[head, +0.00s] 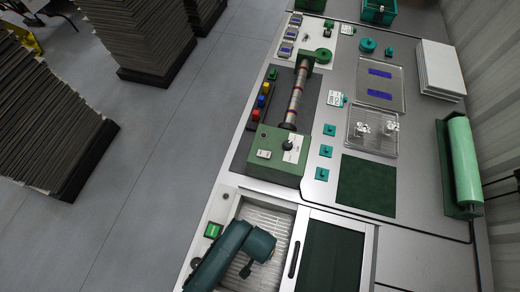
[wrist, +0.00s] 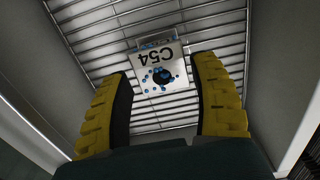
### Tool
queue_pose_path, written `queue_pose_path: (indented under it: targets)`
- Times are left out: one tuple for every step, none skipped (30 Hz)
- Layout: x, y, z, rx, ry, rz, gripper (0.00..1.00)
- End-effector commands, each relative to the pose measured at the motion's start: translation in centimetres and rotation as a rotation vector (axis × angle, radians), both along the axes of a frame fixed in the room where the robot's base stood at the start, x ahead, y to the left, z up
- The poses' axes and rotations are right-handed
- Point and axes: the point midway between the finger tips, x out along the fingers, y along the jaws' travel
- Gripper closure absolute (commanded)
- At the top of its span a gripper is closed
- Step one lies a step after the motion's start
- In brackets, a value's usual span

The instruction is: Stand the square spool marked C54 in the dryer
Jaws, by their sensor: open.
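The spool marked C54 (wrist: 160,65) is a pale square plate with a dark round hole and blue droplets. It is over the dryer's wire rack (wrist: 205,17) in the wrist view, its marking upside down; I cannot tell whether it touches the rack. My gripper (wrist: 163,78) is open, with one yellow-backed finger on each side of the spool's near part and gaps to both. In the head view, my arm reaches into the open dryer (head: 283,222) at the bottom, and hides the spool and the fingertips.
The dryer's dark-windowed sliding cover (head: 333,255) stands to the right of the opening. Pale walls flank the rack closely. Behind are a green winding machine (head: 275,155), a wire basket (head: 372,145) with pale pieces, a dark green mat (head: 366,186) and a green roll (head: 463,160).

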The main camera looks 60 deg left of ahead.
Motion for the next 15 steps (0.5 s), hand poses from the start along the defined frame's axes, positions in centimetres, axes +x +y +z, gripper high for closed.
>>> queue_pose_path:
  targets:
    - [0.0,0.0,1.8,0.002,-0.003,0.0,0.38]
    - [0.0,0.0,2.6,0.002,-0.003,0.0,0.38]
    - [0.0,0.0,3.5,0.002,-0.003,0.0,0.38]
    - [0.0,0.0,4.2,0.002,-0.003,0.0,0.38]
    - [0.0,0.0,4.8,0.001,-0.002,0.0,0.38]
    - [0.0,0.0,5.6,0.001,-0.002,0.0,0.38]
    - [0.0,0.0,6.1,0.001,-0.001,0.0,0.38]
    - [0.0,0.0,6.5,0.001,-0.001,0.0,0.38]
    - [0.0,0.0,6.9,0.0,0.0,0.0,0.38]
    - [0.0,0.0,7.2,0.0,0.0,0.0,0.38]
    - [0.0,0.0,7.4,0.0,0.0,0.0,0.38]
    - [0.0,0.0,7.6,0.0,0.0,0.0,0.38]
    - [0.0,0.0,7.7,0.0,0.0,0.0,0.38]
    - [0.0,0.0,7.7,0.0,0.0,0.0,0.38]
    - [0.0,0.0,7.7,-0.001,0.001,0.0,0.38]
